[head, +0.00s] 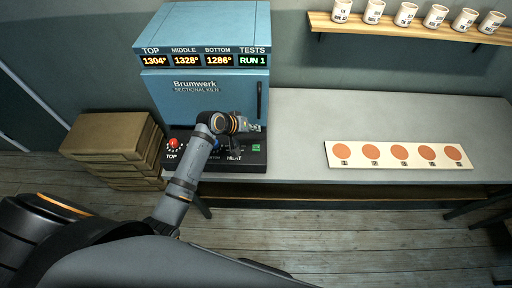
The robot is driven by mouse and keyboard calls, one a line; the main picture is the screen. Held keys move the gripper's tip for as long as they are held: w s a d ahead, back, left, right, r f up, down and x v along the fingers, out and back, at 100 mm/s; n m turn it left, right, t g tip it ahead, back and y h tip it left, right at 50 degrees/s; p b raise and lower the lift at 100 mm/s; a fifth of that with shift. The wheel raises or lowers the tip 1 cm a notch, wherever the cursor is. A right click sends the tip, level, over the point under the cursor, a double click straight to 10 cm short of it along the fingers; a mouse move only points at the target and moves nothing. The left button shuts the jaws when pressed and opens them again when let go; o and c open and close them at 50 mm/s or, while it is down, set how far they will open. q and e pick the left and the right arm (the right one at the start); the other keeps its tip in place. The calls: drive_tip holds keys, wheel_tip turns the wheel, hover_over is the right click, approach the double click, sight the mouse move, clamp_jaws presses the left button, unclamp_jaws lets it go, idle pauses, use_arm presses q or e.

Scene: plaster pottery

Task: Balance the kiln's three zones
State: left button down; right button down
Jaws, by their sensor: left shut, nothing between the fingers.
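The blue Brumwerk sectional kiln (205,95) stands on the bench at the left. Its display (203,60) reads TOP 1304°, MIDDLE 1328°, BOTTOM 1286°, and TESTS RUN 1. A black control panel (257,163) in front of the kiln carries a red knob (174,143) above the word TOP, a HEAT label and a small green button (256,148). My left arm covers the panel's middle. My left gripper (236,152) is shut and empty, over the panel near HEAT. I cannot tell whether it touches a control. My right gripper is not in view.
A white board (398,163) with several orange discs in numbered places lies on the grey bench (400,115). A wooden shelf (410,27) with several labelled white cups (407,14) hangs above. Stacked wooden boxes (110,140) stand left of the bench. The bench between panel and board is clear.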

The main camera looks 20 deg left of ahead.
sight(254, 148)
use_arm(q)
drive_tip(key=shift+f, duration=0.1)
wheel_tip(254, 148, down, 8)
drive_tip(key=b, duration=0.8)
drive_tip(key=shift+f+b, duration=0.3)
drive_tip(key=shift+f, duration=0.05)
drive_tip(key=shift+f, duration=0.1)
idle(0.7)
drive_tip(key=shift+f, duration=0.3)
